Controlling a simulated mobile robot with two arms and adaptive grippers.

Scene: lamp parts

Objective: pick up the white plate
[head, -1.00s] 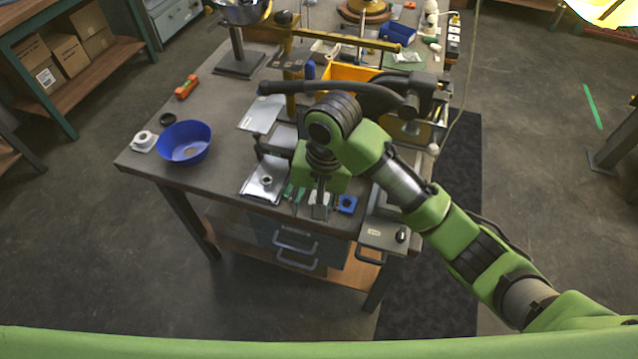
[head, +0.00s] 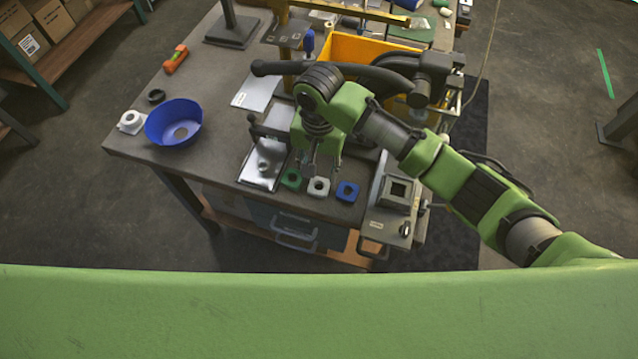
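The white plate (head: 318,187) is a small square piece with a round hole in its middle. It lies flat on the workbench near the front edge, between a similar green plate (head: 290,179) on its left and a blue plate (head: 347,192) on its right. My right gripper (head: 318,170) points down just behind and above the white plate. Its fingers look apart, with nothing visible between them. The gap between fingertips and plate is hard to judge. My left gripper is not in view.
A silver tray (head: 252,180) with a small part lies left of the plates. A grey fixture (head: 383,212) stands to the right. A blue bowl (head: 160,136), a white part (head: 130,124) and a dark ring (head: 156,96) are at the left. A yellow bin (head: 345,47) stands behind my arm.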

